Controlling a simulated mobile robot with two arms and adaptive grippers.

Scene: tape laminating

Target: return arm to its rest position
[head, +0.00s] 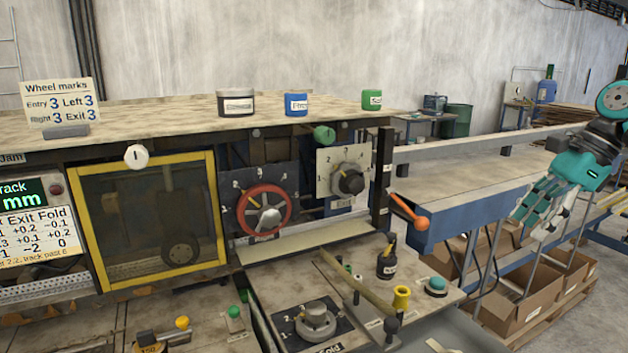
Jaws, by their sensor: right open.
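My right gripper (540,207) is at the right of the head view, in front of the blue-edged conveyor table (480,185). Its teal fingers point down and to the left, and it is open with nothing seen between them. It is apart from the machine's controls. The nearest control is an orange-handled lever (408,211) to its left. My left gripper is not in view.
The machine carries a red handwheel (264,210), a black Exit knob (350,180) and a Fold knob (316,318). A yellow-framed window (148,220) is at left. Three small pots stand on top, including a blue one (296,104). Cardboard boxes (535,295) lie below my gripper.

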